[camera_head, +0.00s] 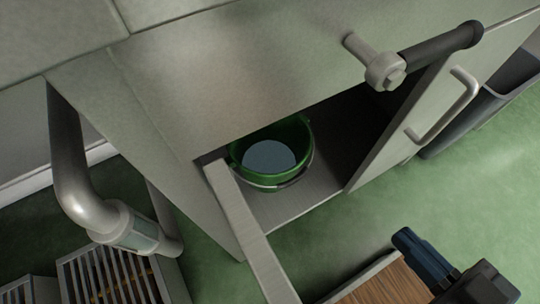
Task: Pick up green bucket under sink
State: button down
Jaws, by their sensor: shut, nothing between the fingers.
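The green bucket (303,134) stands upright on the floor panel of the open sink cabinet (207,112). Its round opening shows a flat blue-grey surface inside; I cannot tell whether that is its contents or its bottom. A thin handle hangs around the bucket's near side.
The left cabinet door (252,228) stands open, edge-on, close to the bucket. The right door (421,120) with a bar handle is also open. A grey pipe (72,170) runs at left. A wooden-topped thing (378,289) and a dark blue-black object (423,250) are at lower right. Green floor (340,225) lies between.

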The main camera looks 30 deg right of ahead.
aim_at(269, 158)
jog(key=k, duration=0.5)
jog(key=i+l+u, duration=0.15)
jog(key=l, duration=0.4)
jog(key=l+u, duration=0.3)
jog(key=u, duration=0.2)
jog(key=l+u, duration=0.35)
jog(key=u, duration=0.15)
jog(key=i, duration=0.05)
